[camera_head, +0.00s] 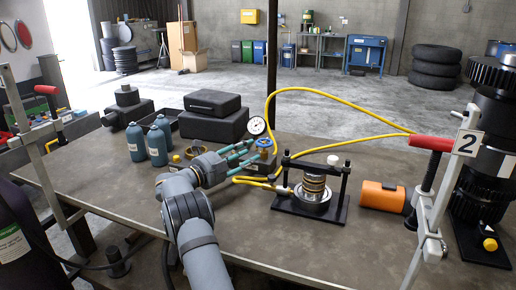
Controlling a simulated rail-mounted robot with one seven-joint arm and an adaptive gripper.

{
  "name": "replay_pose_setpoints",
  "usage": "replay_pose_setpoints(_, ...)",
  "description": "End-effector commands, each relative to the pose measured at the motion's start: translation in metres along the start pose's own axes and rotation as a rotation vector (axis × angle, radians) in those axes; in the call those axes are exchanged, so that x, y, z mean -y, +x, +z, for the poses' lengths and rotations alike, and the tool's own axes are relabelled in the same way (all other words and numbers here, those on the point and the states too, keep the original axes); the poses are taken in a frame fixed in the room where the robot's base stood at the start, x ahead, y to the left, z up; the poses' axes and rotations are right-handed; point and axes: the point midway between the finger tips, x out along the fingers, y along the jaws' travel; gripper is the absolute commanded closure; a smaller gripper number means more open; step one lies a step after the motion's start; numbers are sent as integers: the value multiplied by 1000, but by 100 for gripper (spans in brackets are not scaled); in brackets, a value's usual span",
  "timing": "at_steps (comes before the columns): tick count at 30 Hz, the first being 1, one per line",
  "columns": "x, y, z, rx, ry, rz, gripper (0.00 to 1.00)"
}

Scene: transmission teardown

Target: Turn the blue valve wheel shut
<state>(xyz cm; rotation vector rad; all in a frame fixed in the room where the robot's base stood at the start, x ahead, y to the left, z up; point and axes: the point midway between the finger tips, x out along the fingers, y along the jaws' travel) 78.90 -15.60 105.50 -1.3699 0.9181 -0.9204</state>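The small blue valve wheel (264,142) sits on top of a grey valve block (262,166) in the middle of the workbench. A round white pressure gauge (257,126) stands just behind it. My gripper (253,151) reaches in from the left, its teal fingers pointing right toward the block. The fingers are spread apart with nothing visible between them. Their tips are close to the left side of the wheel and block; I cannot tell whether they touch. The wheel's lower stem is partly hidden.
Yellow hoses (310,91) loop behind and beside the block. A black press fixture (312,202) with stacked rings stands to the right, beside an orange cylinder (382,196). Teal bottles (157,146) and black cases (213,115) stand left.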

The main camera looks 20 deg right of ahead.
Motion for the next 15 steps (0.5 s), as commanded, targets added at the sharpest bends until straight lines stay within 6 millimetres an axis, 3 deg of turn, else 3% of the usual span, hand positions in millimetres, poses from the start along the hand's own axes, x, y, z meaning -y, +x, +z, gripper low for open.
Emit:
replay_pose_setpoints(6,0,-29,0,-1,1,0,63)
replay_pose_setpoints(15,0,-35,-1,-3,1,0,63)
